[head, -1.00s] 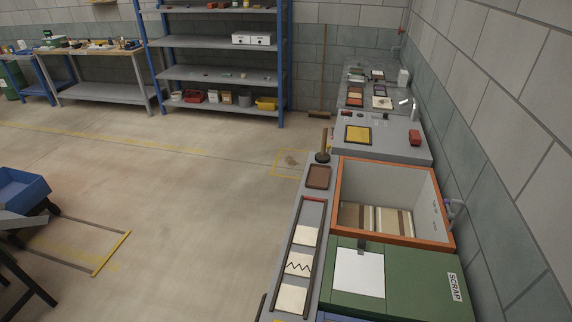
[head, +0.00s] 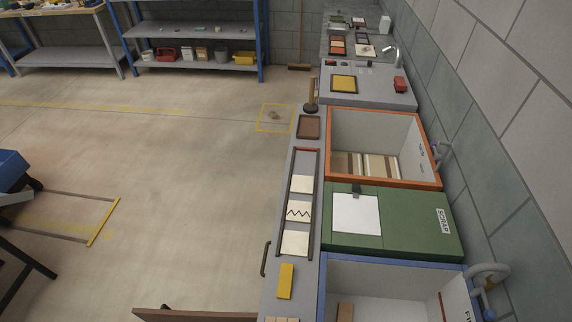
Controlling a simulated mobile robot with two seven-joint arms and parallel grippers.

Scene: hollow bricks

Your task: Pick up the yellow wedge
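A small yellow block (head: 286,281) lies on the narrow grey counter (head: 271,298) near the bottom of the head view, just below a dark-framed strip of pale tiles. It is the likely yellow wedge, but from this angle I cannot tell whether it tapers. Nothing touches it from above. Neither of my grippers is in view.
Right of the counter stand an orange-rimmed bin (head: 384,114), a green scrap box (head: 402,231) and a blue-rimmed bin (head: 395,259). A brown board edge (head: 195,314) shows at the bottom. A dark handle (head: 265,259) sticks out on the counter's left. Floor at left is mostly open.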

